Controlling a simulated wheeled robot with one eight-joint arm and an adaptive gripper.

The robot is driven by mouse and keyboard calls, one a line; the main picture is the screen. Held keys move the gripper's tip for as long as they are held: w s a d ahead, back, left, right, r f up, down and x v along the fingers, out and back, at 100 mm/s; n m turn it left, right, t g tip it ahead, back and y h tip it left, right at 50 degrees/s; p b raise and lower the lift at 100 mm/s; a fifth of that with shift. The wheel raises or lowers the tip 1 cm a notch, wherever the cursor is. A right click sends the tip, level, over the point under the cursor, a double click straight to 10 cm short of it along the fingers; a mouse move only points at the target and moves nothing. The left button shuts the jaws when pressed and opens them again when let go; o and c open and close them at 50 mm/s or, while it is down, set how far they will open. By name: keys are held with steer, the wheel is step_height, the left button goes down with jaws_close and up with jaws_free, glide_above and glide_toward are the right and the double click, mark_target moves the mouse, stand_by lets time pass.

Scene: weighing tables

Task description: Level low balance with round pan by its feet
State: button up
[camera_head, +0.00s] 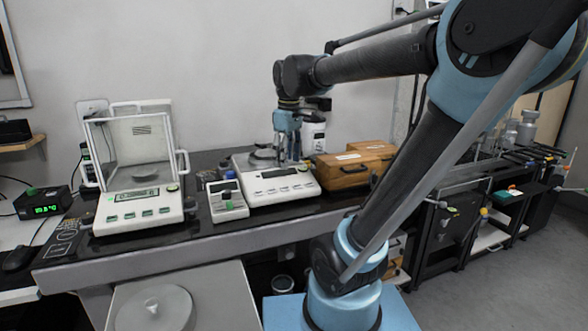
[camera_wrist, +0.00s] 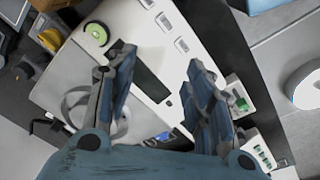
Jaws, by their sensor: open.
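The low balance with the round pan is a white, flat-bodied unit (camera_head: 277,190) on the dark bench in the head view. Its dark display and row of front buttons face me. In the wrist view its white body (camera_wrist: 140,40) lies under the fingers. The round pan (camera_wrist: 72,105) shows there as a pale ring, partly behind the left finger. A bright green round bubble level (camera_wrist: 96,34) sits near the body's edge. My gripper (camera_head: 290,157) points down over the balance; in the wrist view its two blue fingers (camera_wrist: 161,62) are apart with nothing held. I cannot make out the feet.
A balance with a glass draft shield (camera_head: 140,212) stands at the left. Wooden boxes (camera_head: 345,173) are close on the right. A white bottle (camera_head: 314,135) stands behind my gripper.

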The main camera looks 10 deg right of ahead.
steer(key=shift+m, duration=0.8)
steer(key=shift+s+d+f, duration=0.55)
steer(key=shift+s, duration=0.2)
steer(key=shift+s+d+f, duration=0.55)
steer(key=shift+s, duration=0.2)
steer(key=shift+a+r, duration=0.1)
